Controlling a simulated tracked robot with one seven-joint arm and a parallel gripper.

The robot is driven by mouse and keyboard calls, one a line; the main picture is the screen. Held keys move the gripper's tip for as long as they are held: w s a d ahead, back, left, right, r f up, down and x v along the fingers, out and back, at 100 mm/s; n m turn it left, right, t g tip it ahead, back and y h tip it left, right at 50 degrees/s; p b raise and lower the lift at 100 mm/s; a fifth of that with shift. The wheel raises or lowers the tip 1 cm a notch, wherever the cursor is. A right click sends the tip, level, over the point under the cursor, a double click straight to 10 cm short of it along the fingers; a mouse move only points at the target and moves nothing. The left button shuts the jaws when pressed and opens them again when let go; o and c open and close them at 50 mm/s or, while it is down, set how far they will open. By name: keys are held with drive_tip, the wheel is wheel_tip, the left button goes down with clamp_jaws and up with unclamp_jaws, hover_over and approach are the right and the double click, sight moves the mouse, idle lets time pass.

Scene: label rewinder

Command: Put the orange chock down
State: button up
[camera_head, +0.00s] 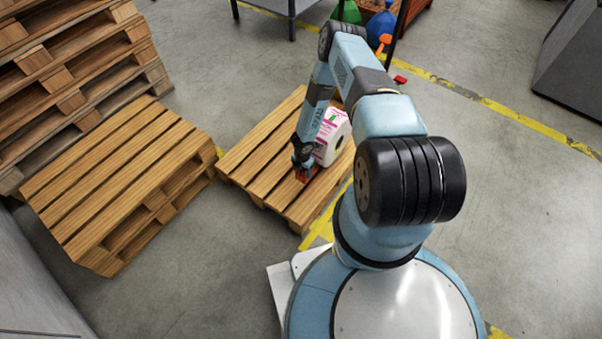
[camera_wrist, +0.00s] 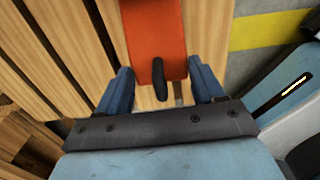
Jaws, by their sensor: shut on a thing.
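The orange chock (camera_wrist: 157,35) is between the two blue fingers of my gripper (camera_wrist: 160,88) in the wrist view, with a dark strip at its near end. In the head view my gripper (camera_head: 304,170) is low over the single wooden pallet (camera_head: 250,155), and a small part of the orange chock (camera_head: 312,172) shows beside it. My gripper is shut on the chock. I cannot tell whether the chock touches the pallet boards.
A stack of pallets (camera_head: 75,75) and a lower pallet pile (camera_head: 120,180) stand to the left. A yellow floor line (camera_head: 500,108) runs across the floor. A grey table (camera_head: 285,8) and a crate with coloured things are at the back.

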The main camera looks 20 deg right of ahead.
wheel_tip(320, 180, down, 2)
drive_tip(key=shift+w+d+f, duration=0.25)
drive_tip(key=shift+d+f, duration=0.05)
drive_tip(key=shift+f, duration=0.6)
drive_tip(key=o, duration=1)
drive_tip(key=shift+o, duration=0.2)
